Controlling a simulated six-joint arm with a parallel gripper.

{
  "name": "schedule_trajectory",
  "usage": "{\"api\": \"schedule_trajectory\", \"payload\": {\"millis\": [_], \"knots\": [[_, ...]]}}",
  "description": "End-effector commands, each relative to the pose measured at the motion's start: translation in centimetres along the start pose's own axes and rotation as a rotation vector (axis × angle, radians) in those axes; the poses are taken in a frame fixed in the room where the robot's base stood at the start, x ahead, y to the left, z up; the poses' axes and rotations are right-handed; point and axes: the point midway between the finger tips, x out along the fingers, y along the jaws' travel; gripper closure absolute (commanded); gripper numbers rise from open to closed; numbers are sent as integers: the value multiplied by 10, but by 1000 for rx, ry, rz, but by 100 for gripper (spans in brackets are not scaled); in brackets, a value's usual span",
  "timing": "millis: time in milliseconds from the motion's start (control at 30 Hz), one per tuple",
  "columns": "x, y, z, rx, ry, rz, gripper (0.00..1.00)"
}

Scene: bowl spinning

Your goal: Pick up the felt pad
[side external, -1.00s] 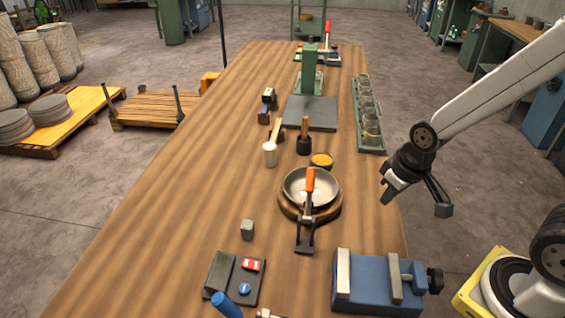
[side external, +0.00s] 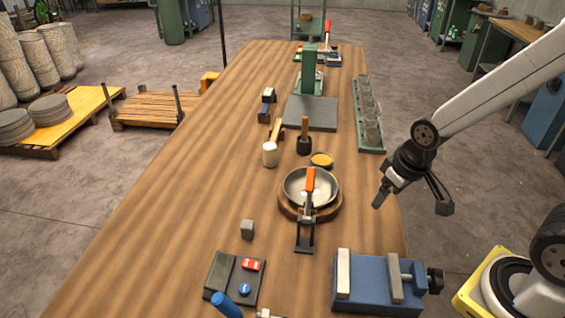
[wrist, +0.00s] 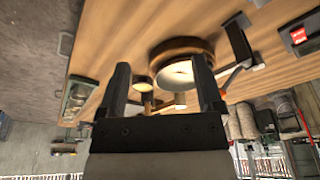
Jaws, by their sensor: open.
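My gripper (side external: 382,196) hangs in the air to the right of the bowl, around the table's right edge. In the wrist view its two fingers (wrist: 162,85) are apart with nothing held between them. I cannot identify the felt pad for certain. A small grey block (side external: 247,229) stands on the table left of the bowl. A dark flat board (side external: 222,272) at the front left carries a grey-green slab, a red item and a blue round item. My gripper is well away from all of these.
A metal bowl (side external: 297,187) sits on a round wooden base (side external: 328,212), with an orange-handled clamp (side external: 305,230) at its front. A blue vise (side external: 370,282) is at the front right. A green rack (side external: 359,95) lines the right edge. The table's left side is clear.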

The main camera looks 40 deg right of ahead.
Motion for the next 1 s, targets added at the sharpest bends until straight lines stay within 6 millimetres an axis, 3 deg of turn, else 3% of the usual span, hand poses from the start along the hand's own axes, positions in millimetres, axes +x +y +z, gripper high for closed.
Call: {"api": "schedule_trajectory", "payload": {"millis": [567, 1000], "knots": [[-45, 0, -11, 0, 3, 0, 15], [-44, -20, -49, -107, -32, -14, 15]]}}
